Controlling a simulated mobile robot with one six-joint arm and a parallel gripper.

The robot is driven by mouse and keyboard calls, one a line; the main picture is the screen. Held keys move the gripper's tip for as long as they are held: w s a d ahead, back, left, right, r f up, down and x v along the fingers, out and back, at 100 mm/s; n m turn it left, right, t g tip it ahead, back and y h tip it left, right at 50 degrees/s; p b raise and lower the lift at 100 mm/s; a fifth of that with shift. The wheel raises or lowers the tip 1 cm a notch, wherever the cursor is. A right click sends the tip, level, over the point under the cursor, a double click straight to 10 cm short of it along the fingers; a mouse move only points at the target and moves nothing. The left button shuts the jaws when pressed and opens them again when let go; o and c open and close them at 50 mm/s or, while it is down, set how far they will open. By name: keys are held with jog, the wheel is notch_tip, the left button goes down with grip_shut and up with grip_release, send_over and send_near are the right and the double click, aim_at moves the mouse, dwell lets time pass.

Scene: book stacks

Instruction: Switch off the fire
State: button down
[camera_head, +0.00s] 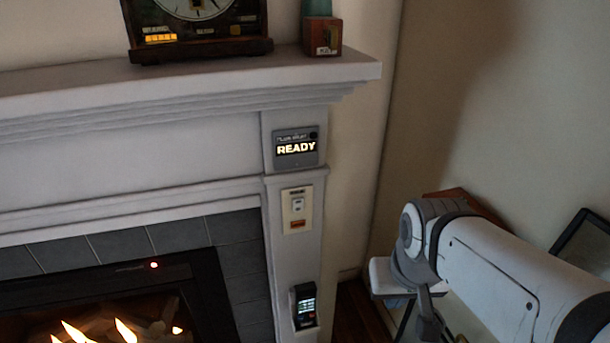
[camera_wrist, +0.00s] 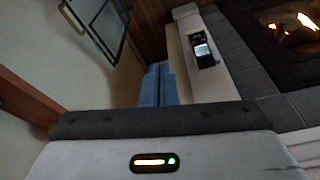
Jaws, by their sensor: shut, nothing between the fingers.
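The fire (camera_head: 124,330) burns with orange flames behind the dark fireplace frame, at the lower left of the head view. It also shows at the top right of the wrist view (camera_wrist: 306,19). On the white pilaster, a grey panel (camera_head: 296,148) reads "READY". Below it is a cream wall plate (camera_head: 298,209) with a small white switch (camera_head: 298,204). Lower down is a dark device with a lit screen (camera_head: 305,305), also in the wrist view (camera_wrist: 202,50). My gripper (camera_wrist: 158,86) shows blue fingers, shut and empty, apart from the pilaster. Its tips are unclear in the head view.
The mantel (camera_head: 190,80) juts out above the pilaster and carries a clock (camera_head: 197,20) and a small wooden box (camera_head: 322,37). A dark-framed object (camera_head: 585,245) stands at the right, near my arm. A red light (camera_head: 154,265) glows on the fireplace frame.

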jog(key=w+a+f+m+g+y+b, duration=0.25)
jog(key=a+m+y, duration=0.3)
jog(key=m, duration=0.55)
jog(key=w+a+f+m+g+y+b, duration=0.1)
jog(key=w+a+f+m+y, duration=0.2)
jog(key=m+y, duration=0.5)
jog(key=w+d+m+t+y+b, duration=0.2)
jog(key=w+m+t, duration=0.8)
jog(key=m, duration=1.2)
jog(key=w+d+y, duration=0.1)
jog(key=w+d, duration=0.1)
jog(key=shift+w+r, duration=0.3)
jog(key=shift+w, duration=0.05)
